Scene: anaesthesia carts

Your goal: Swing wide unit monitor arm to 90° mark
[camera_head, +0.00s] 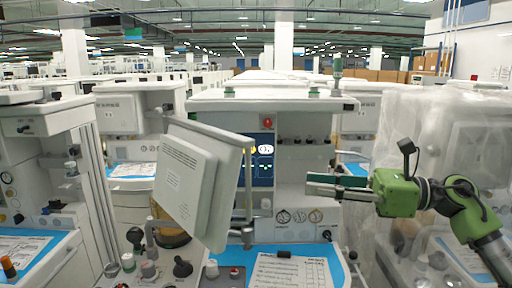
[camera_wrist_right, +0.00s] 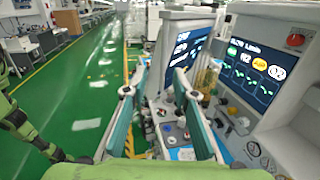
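The monitor (camera_head: 188,180) of the wide unit (camera_head: 225,103) hangs at the front left of that unit, tilted, its pale back facing the head camera. Its upright arm post (camera_head: 248,185) stands along its right edge. In the right wrist view the monitor (camera_wrist_right: 187,50) shows its lit screen beyond the fingers. My right gripper (camera_head: 310,184) is right of the monitor and post, in front of the unit, apart from both. Its two fingers (camera_wrist_right: 155,85) are spread with nothing held between them. I cannot make out a 90° mark. My left gripper is out of view.
A fixed lit screen (camera_head: 263,160) is set in the unit. Gauges, knobs and a blue work surface (camera_head: 325,250) with a paper sheet lie below. A plastic-covered unit (camera_head: 440,130) stands at the right, another cart (camera_head: 45,120) at the left. Green floor (camera_wrist_right: 75,85) is open at left in the wrist view.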

